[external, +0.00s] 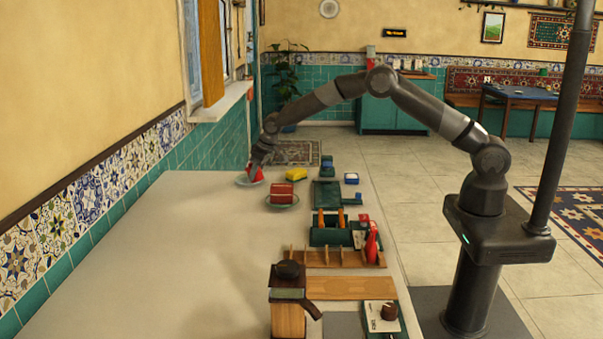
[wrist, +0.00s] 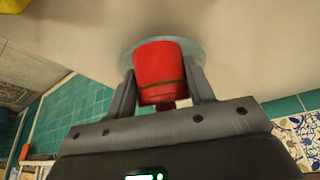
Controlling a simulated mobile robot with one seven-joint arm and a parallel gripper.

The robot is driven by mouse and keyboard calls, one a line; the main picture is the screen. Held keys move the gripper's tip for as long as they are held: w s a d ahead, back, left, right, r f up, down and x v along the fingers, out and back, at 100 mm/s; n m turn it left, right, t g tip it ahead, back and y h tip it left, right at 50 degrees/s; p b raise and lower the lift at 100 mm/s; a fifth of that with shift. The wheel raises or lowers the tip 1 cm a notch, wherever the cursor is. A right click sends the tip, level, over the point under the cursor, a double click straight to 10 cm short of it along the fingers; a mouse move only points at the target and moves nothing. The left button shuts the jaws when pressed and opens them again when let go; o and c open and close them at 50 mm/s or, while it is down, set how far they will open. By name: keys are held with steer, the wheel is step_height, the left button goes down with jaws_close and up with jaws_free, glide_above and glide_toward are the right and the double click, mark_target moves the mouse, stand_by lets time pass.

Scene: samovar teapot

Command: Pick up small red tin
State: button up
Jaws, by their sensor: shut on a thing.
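The small red tin (external: 256,174) is at the far end of the pale counter, on or just above a light saucer (external: 243,182). In the wrist view the red tin (wrist: 160,72) is a red cylinder with a thin dark band, between the two fingers. The pale disc of the saucer (wrist: 199,50) shows behind it. My gripper (external: 257,166) is shut on the tin, and its grip also shows in the wrist view (wrist: 163,88). I cannot tell whether the tin touches the saucer.
A second plate (external: 282,204) with a red block (external: 283,188) stands close to the right, and a yellow item (external: 297,174) lies behind it. A green caddy (external: 325,234), a red bottle (external: 371,243) and a wooden rack (external: 320,258) line the right edge. The left counter is clear.

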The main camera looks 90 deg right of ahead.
steer(key=shift+r, duration=1.5)
steer(key=s+d+r, duration=0.8)
steer(key=w+a+f+t, duration=0.1)
steer(key=w+a+f, duration=0.1)
steer(key=w, duration=0.1)
steer(key=w+a+f+n+t, duration=0.1)
steer(key=w+a+f+t, duration=0.1)
steer(key=w+f, duration=0.1)
steer(key=w+a+f+n+t, duration=0.1)
steer(key=w+a+f, duration=0.1)
steer(key=w+a, duration=0.1)
steer(key=shift+w+f+y, duration=0.3)
steer(key=shift+w+f, duration=0.1)
steer(key=shift+a+f, duration=0.1)
steer(key=shift+f, duration=1.95)
steer(key=shift+f, duration=0.15)
steer(key=o, duration=1.3)
